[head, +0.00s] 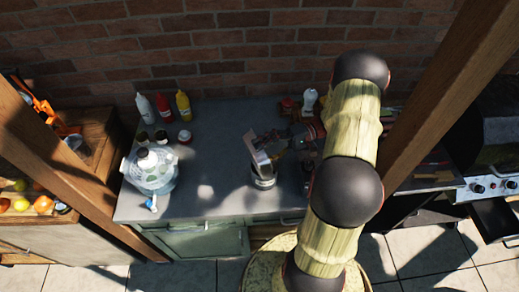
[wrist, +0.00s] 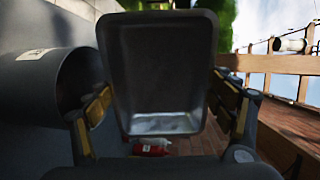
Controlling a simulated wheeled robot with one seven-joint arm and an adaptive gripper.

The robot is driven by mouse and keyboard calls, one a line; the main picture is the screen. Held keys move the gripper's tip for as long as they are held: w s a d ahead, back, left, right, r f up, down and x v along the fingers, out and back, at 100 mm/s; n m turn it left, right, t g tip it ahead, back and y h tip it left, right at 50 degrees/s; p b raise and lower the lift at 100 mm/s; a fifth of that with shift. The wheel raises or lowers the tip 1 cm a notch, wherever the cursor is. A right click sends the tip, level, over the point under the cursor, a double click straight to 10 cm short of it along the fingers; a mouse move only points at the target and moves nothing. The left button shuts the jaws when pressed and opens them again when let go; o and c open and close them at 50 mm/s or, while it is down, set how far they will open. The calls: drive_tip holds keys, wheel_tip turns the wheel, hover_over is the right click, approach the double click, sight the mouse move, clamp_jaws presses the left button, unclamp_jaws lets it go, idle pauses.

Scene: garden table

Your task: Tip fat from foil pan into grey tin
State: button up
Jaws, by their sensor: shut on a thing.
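My gripper (head: 274,143) is shut on the foil pan (head: 253,144). In the head view the pan is tipped steeply, its lower end just above the grey tin (head: 264,182). The tin stands upright near the table's front edge and has a pale label. In the wrist view the pan (wrist: 160,65) fills the middle between my two fingers, mostly in shade with a bright strip at its lower end. The tin (wrist: 62,85) is at the left there, its dark mouth near the pan. I cannot make out any fat.
The grey table (head: 215,120) has free room left of the tin. A large clear water jug (head: 150,170) stands at the left front. White, red and yellow bottles (head: 184,106) and small jars stand behind it. A white bottle (head: 309,101) is at the back right. A wooden post (head: 425,95) rises at the right.

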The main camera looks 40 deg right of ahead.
drive_tip(key=shift+w+a+r+h+p, duration=0.15)
drive_tip(key=shift+a+r+h+p, duration=0.2)
drive_tip(key=shift+h+p, duration=0.5)
drive_tip(key=a+h+p, duration=0.1)
drive_tip(key=g+h+p, duration=0.1)
drive_tip(key=h, duration=0.1)
drive_tip(key=a+h+p, duration=0.1)
drive_tip(key=p, duration=0.1)
drive_tip(key=shift+w+a+f, duration=0.25)
drive_tip(key=shift+w+a, duration=0.05)
drive_tip(key=shift+a, duration=0.05)
drive_tip(key=a+g+h+p, duration=0.1)
drive_tip(key=h+p, duration=0.2)
drive_tip(key=p, duration=0.2)
drive_tip(key=a+g+h+p, duration=0.1)
drive_tip(key=a+h+p, duration=0.1)
drive_tip(key=p, duration=0.4)
drive_tip(key=w+a+g+h+p, duration=0.1)
drive_tip(key=a+h+p, duration=0.1)
drive_tip(key=h+p, duration=0.2)
drive_tip(key=shift+w+a+r+h+p, duration=0.1)
drive_tip(key=shift+a+r+h+p, duration=0.2)
drive_tip(key=shift+p, duration=0.55)
drive_tip(key=p, duration=0.2)
drive_tip(key=shift+w+a+f+h+p, duration=0.1)
drive_tip(key=shift+f+h+p, duration=0.05)
drive_tip(key=shift+h+p, duration=0.2)
drive_tip(key=shift+w+f, duration=0.1)
drive_tip(key=shift+f, duration=0.05)
